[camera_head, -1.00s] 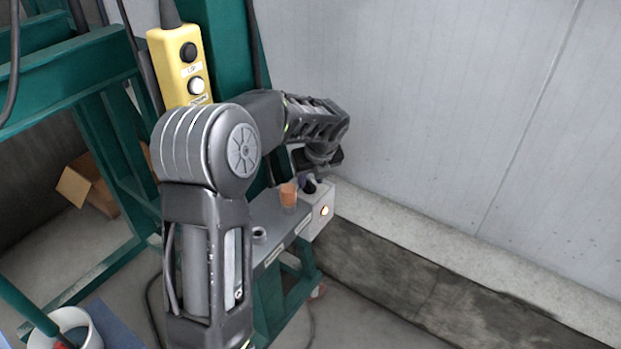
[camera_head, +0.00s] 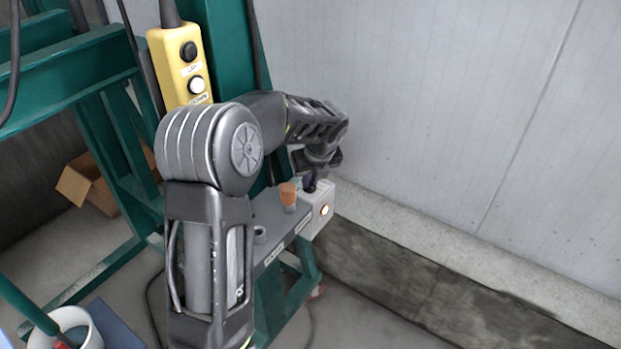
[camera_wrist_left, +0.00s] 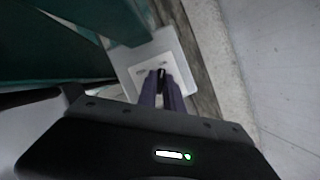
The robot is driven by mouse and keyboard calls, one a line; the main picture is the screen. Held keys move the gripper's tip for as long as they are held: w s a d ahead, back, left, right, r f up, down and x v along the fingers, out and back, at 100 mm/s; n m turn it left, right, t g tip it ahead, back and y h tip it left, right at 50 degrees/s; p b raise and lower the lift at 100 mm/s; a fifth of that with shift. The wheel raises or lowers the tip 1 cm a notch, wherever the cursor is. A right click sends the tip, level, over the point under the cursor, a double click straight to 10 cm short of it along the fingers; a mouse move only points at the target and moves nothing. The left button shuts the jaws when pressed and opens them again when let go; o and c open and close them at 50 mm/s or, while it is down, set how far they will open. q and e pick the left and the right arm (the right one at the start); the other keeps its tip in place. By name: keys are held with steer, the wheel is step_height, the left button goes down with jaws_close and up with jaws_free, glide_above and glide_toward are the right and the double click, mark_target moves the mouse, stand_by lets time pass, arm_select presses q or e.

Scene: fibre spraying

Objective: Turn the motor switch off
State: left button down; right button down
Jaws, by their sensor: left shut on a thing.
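My left gripper (camera_head: 310,184) reaches down onto the top of the box. In the left wrist view its two dark fingers (camera_wrist_left: 161,88) are shut on a small black switch knob (camera_wrist_left: 161,74) on the plate. The fingers hide most of the knob, so its exact setting is unclear. My right gripper is not in view.
An orange-brown cylinder (camera_head: 288,195) and a small grey ring-shaped part (camera_head: 260,234) stand on the shelf left of the box. A yellow pendant control (camera_head: 183,68) hangs by the green frame (camera_head: 226,45). A pale wall (camera_head: 450,110) rises on the right.

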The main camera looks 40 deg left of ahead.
arm_select(q)
steer(key=shift+n, duration=0.4)
steer(key=n+g+p, duration=0.1)
steer(key=n, duration=0.1)
steer(key=shift+w+d+r+n+y+p, duration=0.1)
steer(key=shift+n+y+p, duration=0.2)
steer(key=shift+y+p, duration=0.1)
steer(key=n+g+p, duration=0.1)
steer(key=n, duration=0.2)
steer(key=shift+w+n+g+p, duration=0.1)
steer(key=shift+n+g+p, duration=0.2)
steer(key=shift+p, duration=0.1)
steer(key=n+g+p, duration=0.1)
steer(key=n, duration=0.2)
steer(key=shift+w+n+p, duration=0.1)
steer(key=shift+n+p, duration=0.2)
steer(key=shift+p, duration=0.05)
steer(key=shift+n+g+h+p, duration=0.3)
steer(key=shift+n+g+p, duration=0.45)
steer(key=shift+n, duration=1.05)
steer(key=c, duration=1.5)
jaws_free()
